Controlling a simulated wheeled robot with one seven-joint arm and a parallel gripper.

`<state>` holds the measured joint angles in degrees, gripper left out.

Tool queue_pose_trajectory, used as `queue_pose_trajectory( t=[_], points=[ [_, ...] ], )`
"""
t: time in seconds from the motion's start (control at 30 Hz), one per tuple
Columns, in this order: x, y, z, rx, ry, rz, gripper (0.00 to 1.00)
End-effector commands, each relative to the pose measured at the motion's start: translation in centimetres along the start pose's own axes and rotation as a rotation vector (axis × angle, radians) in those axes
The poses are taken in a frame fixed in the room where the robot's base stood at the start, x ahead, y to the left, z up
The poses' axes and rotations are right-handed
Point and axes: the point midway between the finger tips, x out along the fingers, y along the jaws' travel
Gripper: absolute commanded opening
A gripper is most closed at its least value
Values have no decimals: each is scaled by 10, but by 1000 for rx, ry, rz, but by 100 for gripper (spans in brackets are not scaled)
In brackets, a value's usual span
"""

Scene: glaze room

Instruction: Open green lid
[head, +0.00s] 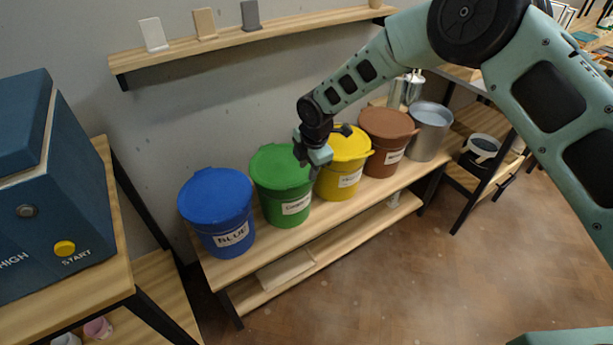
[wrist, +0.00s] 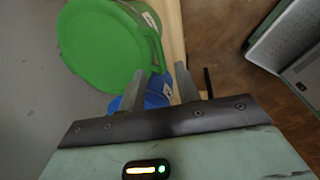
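The green lid (head: 280,167) sits closed on the green bucket (head: 287,206), second from the left in the row on the bench. My gripper (head: 313,158) hangs just right of the green lid, above the gap toward the yellow bucket. In the wrist view the green lid (wrist: 108,45) fills the upper left. My gripper's two fingers (wrist: 163,76) are apart there with nothing held between them. The finger on the left appears close to the lid's rim; I cannot tell whether it touches.
A blue lidded bucket (head: 217,212) stands left of the green one. A yellow lidded bucket (head: 345,164), a brown one (head: 385,142) and a grey metal container (head: 429,132) stand to the right. A wall shelf (head: 250,38) runs above. A blue kiln-like box (head: 50,190) stands at the left.

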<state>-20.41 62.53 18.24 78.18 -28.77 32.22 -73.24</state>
Motion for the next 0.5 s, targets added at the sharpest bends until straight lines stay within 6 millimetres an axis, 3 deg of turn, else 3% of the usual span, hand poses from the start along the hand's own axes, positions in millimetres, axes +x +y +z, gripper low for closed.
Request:
queue_pose_trajectory(
  t=[0.2,0.5],
  points=[
    [37,0,0,1,1,-1,33],
    [54,0,0,1,0,1,33]
  ],
)
